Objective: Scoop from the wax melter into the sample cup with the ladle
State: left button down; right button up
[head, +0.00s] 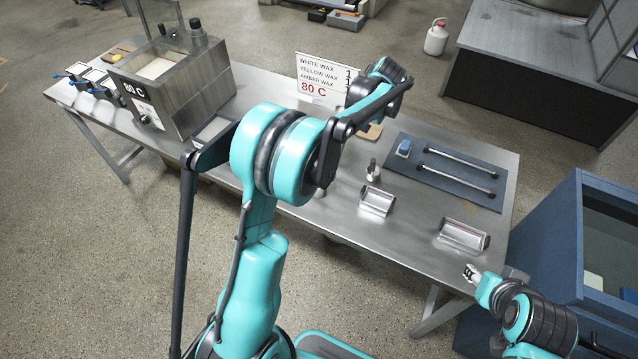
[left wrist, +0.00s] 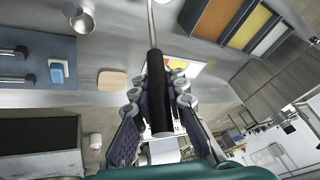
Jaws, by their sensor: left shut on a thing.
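My left gripper (left wrist: 160,95) is shut on the black handle of the ladle (left wrist: 157,85) in the left wrist view. The ladle's thin metal rod runs up out of the top edge, so its bowl is not in view. The head view hides this gripper and the ladle behind my left arm. The wax melter (head: 190,95) is a steel box at the left end of the table, with a pale well and an 80 C label. A small metal cup (left wrist: 82,18), apparently the sample cup (head: 373,172), stands on the table, apart from the gripper. My right gripper (head: 470,273) is by the table's front right edge; its opening is unclear.
A blue mat (head: 440,195) with two rods and a blue block lies right. Two metal holders (head: 377,201) (head: 463,236) stand near the front edge. A wax sign (head: 318,75) stands behind. A tray with brown, yellow and white panels (left wrist: 240,22) lies near the melter.

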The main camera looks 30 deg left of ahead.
pick_arm(q)
notch_tip(320, 180, up, 3)
jog(key=shift+r+p, duration=0.1)
jog(key=shift+p, duration=0.9)
